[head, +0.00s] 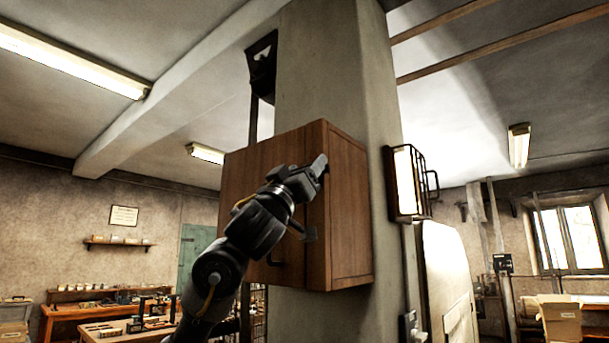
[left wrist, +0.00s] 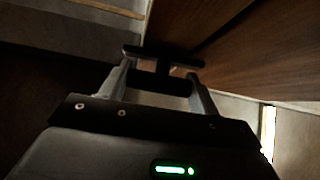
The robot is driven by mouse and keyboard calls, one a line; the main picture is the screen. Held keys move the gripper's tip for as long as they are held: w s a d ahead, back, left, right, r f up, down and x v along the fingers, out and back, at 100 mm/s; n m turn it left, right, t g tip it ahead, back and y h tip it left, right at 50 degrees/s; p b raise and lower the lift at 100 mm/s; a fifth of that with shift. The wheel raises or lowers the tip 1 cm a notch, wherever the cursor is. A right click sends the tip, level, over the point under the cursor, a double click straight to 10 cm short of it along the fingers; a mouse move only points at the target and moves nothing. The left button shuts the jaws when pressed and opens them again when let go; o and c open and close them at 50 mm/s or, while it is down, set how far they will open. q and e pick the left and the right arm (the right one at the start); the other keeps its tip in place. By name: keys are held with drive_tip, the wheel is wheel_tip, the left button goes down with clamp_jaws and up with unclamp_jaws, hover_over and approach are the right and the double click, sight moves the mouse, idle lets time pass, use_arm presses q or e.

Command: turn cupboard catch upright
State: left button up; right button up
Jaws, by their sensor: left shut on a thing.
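The wooden cupboard (head: 350,215) hangs on the pillar, its door facing left and its side panel facing right. My left gripper (head: 316,170) is up against the door near its right edge, its fingers mostly edge-on. In the left wrist view my left gripper (left wrist: 160,78) has a dark T-shaped piece, the catch (left wrist: 163,53), between its fingertips, close to the brown wood. The gripper is shut on it. The gripper largely hides the catch in the head view, so its exact tilt cannot be told. My right gripper is not in view.
The concrete pillar (head: 320,80) stands behind the cupboard. A caged lamp (head: 405,182) juts from the pillar at the right. Workbenches (head: 120,328) stand at the far lower left.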

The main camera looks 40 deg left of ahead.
use_arm(q)
drive_tip(key=n+g+y+b, duration=0.2)
drive_tip(key=n+y+b, duration=0.1)
drive_tip(key=n, duration=0.2)
drive_tip(key=n+g+y+b, duration=0.2)
drive_tip(key=n+y+b, duration=0.1)
drive_tip(key=n+y, duration=0.1)
drive_tip(key=n+g+y+b, duration=0.3)
drive_tip(key=n+y, duration=0.1)
drive_tip(key=n, duration=0.2)
drive_tip(key=shift+d+f+b, duration=0.1)
drive_tip(key=shift+f+b, duration=0.2)
drive_tip(key=shift+b, duration=0.1)
drive_tip(key=n+g+b, duration=0.1)
drive_tip(key=n+g, duration=0.1)
drive_tip(key=shift+r+n+y, duration=0.1)
drive_tip(key=shift+n+y, duration=0.2)
drive_tip(key=shift+r+n+g, duration=0.1)
drive_tip(key=shift+n+g, duration=0.3)
drive_tip(key=shift+n, duration=0.2)
drive_tip(key=shift+n+g, duration=0.3)
drive_tip(key=shift+n, duration=0.2)
drive_tip(key=shift+r+n+g+p, duration=0.2)
drive_tip(key=shift+n+g+p, duration=0.2)
drive_tip(key=shift+n+g, duration=0.4)
drive_tip(key=shift+n+g+p, duration=0.7)
drive_tip(key=shift+n+p, duration=0.3)
drive_tip(key=shift+f+n+g+h+p, duration=0.1)
drive_tip(key=shift+n+g+h+p, duration=0.3)
drive_tip(key=shift+n+h+p, duration=0.4)
